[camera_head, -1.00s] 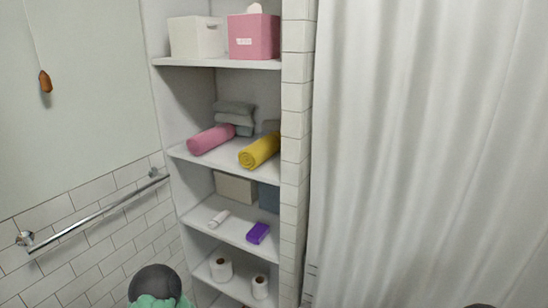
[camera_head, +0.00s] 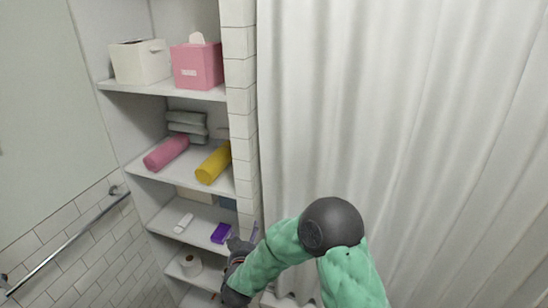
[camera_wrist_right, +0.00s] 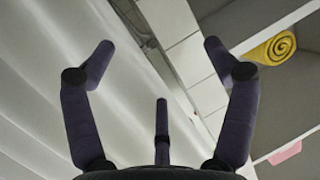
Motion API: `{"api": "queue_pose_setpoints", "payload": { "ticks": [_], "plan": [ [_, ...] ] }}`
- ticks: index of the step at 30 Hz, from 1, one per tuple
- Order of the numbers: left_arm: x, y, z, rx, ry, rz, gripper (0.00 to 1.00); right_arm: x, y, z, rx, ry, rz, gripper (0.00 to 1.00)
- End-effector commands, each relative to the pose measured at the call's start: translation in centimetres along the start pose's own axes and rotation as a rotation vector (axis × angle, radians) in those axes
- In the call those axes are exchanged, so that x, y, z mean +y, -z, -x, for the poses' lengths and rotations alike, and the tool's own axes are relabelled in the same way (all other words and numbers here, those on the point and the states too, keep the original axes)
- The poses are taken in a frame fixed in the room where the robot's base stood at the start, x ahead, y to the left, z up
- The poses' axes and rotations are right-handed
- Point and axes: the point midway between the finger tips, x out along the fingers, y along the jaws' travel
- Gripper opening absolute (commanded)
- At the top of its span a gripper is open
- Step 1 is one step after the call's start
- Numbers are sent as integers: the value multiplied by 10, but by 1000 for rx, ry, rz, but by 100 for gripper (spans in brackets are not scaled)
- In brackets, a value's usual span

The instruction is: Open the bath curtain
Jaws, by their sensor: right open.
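The white bath curtain (camera_head: 400,110) hangs in folds over the right half of the head view, its left edge beside the tiled wall end. It also fills the left of the right wrist view (camera_wrist_right: 50,60). My right gripper (camera_head: 246,236) is in front of the tiled wall end near the curtain's left edge, low in the head view. In the right wrist view its fingers (camera_wrist_right: 155,55) are spread wide with nothing between them. The curtain lies beyond the left finger, and I cannot tell whether they touch. My left gripper is out of view.
A metal towel bar (camera_head: 70,240) is on the left wall.

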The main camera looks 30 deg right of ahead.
Motion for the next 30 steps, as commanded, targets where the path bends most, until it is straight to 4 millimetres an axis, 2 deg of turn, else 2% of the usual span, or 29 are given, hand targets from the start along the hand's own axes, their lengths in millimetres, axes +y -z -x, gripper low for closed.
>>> {"api": "queue_pose_setpoints", "payload": {
  "ticks": [1,3,6,9,13,16,30],
  "plan": [
    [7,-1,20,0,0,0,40,7,48,8,61,-50,-12,86],
    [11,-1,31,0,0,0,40,20,89,16,128,-124,-20,86],
    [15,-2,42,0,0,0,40,36,131,28,192,-209,-30,86],
    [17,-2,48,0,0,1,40,45,155,36,229,-264,-36,86],
    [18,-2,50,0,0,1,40,52,166,38,245,-297,-38,86],
    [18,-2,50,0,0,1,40,56,168,30,248,-302,-39,86],
    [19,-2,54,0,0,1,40,78,185,-41,247,-299,-39,86]
  ]
}}
